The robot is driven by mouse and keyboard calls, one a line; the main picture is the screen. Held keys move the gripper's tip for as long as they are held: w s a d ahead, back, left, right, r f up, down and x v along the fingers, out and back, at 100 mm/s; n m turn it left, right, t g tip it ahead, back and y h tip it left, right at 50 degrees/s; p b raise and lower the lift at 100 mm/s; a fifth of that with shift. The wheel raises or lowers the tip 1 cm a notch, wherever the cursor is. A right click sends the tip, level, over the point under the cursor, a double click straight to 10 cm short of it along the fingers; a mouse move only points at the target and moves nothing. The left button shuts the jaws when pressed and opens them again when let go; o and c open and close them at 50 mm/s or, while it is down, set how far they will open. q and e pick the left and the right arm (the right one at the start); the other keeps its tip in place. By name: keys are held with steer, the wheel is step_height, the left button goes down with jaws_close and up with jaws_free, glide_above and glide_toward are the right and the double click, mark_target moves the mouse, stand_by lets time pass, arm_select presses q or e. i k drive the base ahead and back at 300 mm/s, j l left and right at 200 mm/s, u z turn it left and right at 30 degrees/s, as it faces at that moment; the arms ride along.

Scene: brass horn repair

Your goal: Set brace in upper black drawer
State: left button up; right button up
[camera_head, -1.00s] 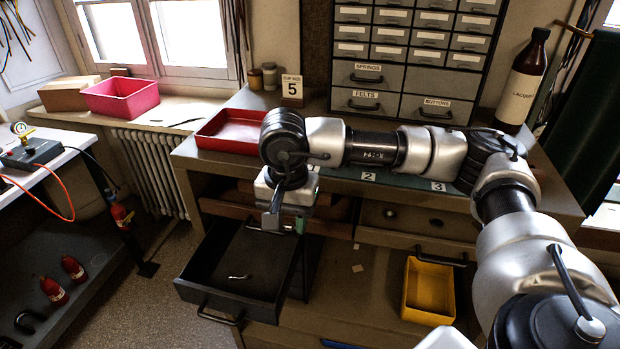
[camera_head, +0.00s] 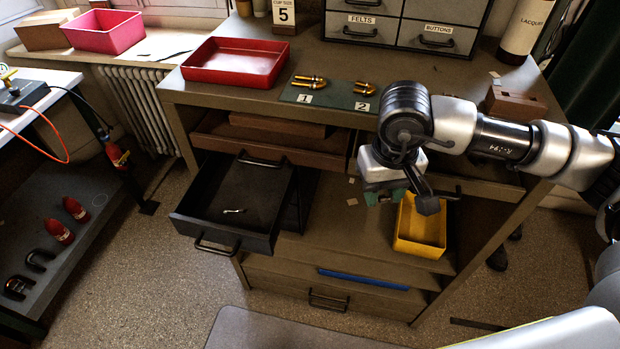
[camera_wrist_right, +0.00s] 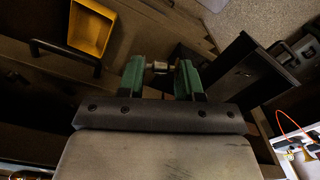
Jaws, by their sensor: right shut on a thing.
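A black drawer (camera_head: 222,232) stands pulled out at the left of the bench, open on top. A small silvery piece (camera_head: 233,211) lies on its floor. My right gripper (camera_head: 400,198) is in the air beside the yellow bin, to the right of the drawer and apart from it. In the right wrist view its green pads are shut on a small silvery metal piece (camera_wrist_right: 158,66); I cannot tell for sure that this is the brace. The drawer also shows at the right of that view (camera_wrist_right: 243,75). My left gripper is not in view.
A yellow bin (camera_head: 420,228) sits on the shelf near my right gripper. A red tray (camera_head: 237,62) and a green mat (camera_head: 328,95) with brass U-shaped parts lie on the benchtop. A dark handle (camera_head: 262,160) shows behind the drawer.

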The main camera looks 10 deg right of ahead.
mark_target(256, 219)
steer(key=i+j+z, duration=0.1)
steer(key=j+z, duration=0.8)
steer(key=j, duration=0.2)
steer(key=k+j+z, duration=0.1)
steer(key=j+z, duration=0.4)
steer(key=j, duration=1.05)
steer(key=i, duration=0.3)
